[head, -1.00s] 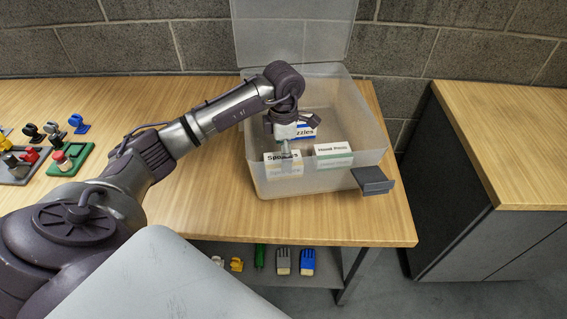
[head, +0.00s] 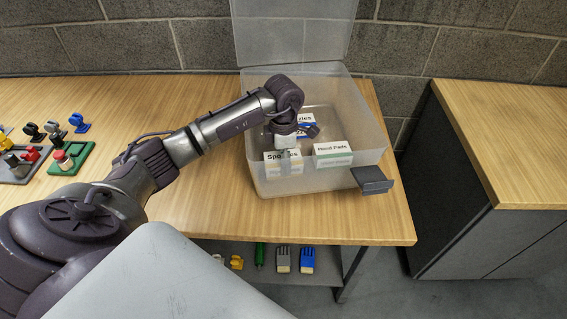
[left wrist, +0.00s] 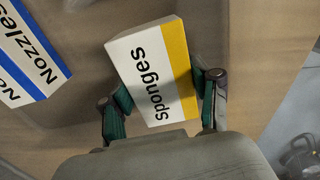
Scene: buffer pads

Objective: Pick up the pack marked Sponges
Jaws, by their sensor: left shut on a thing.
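The Sponges pack (head: 270,166) is a white box with a yellow-orange band, at the front left inside the clear bin (head: 374,155). It also shows in the left wrist view (left wrist: 148,75). My left gripper (head: 286,150) reaches down into the bin from above. In the left wrist view its green-padded fingers (left wrist: 163,98) stand on either side of the Sponges pack, shut on it. The gripper partly covers the label in the head view. I cannot tell whether the pack is clear of the bin floor. My right gripper is not in view.
The Nozzles pack (head: 305,119), white and blue, is behind the Sponges pack; it also shows in the left wrist view (left wrist: 22,60). A white and green pack (head: 333,155) is to its right. The bin's lid (head: 290,30) is raised at the back.

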